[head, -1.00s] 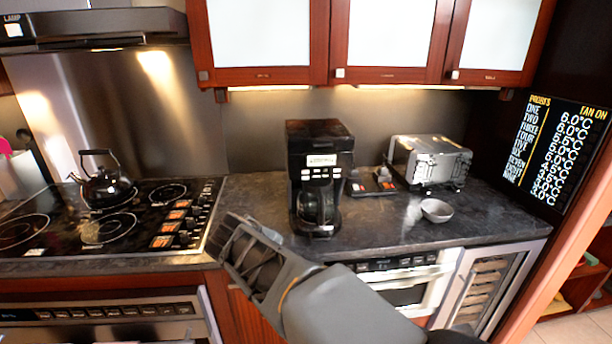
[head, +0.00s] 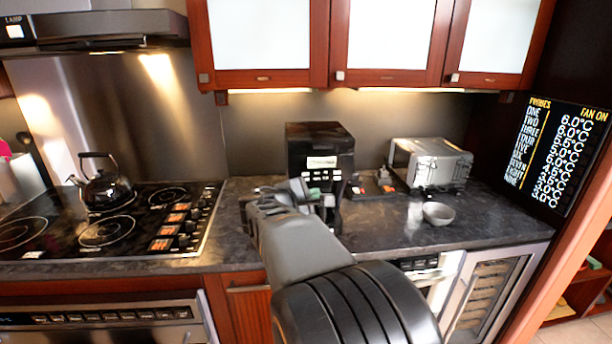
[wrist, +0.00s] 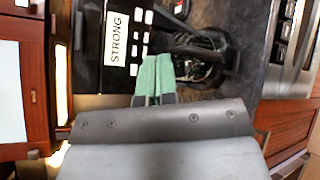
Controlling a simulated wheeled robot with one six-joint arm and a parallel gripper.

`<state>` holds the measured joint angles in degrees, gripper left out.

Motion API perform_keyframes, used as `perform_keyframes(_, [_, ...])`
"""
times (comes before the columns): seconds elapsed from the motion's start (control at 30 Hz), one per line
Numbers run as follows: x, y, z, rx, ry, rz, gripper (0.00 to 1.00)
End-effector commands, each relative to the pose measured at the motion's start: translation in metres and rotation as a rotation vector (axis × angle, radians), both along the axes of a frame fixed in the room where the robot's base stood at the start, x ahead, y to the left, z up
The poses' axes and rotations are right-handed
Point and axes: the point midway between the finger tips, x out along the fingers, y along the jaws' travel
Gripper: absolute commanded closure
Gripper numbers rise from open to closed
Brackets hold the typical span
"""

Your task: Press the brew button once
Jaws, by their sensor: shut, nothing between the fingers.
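The black coffee maker (head: 318,142) stands on the counter, with a pale label and small buttons on its front. In the wrist view the label reads "STRONG" (wrist: 116,38), and several small white buttons (wrist: 138,15) sit beside it. Which one is the brew button I cannot tell. My gripper (head: 314,194) is in front of the machine, just below the button rows, and hides most of the carafe in the head view. In the wrist view its green fingers (wrist: 157,62) are shut and empty, close to the buttons and the glass carafe (wrist: 198,62). Contact cannot be told.
A kettle (head: 102,188) stands on the cooktop (head: 135,207) at left. A silver toaster (head: 432,162) and a grey bowl (head: 438,213) are to the right. Red-framed cabinets (head: 385,76) hang above. The counter (head: 385,235) is clear in front of the bowl.

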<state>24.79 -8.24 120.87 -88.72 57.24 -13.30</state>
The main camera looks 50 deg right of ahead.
Motion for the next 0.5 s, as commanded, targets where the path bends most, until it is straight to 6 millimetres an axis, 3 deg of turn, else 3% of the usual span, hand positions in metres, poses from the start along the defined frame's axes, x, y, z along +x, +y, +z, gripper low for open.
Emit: perform_keyframes(0.5, [0.04,-0.034,0.002,0.002,0.001,-0.002,1.0])
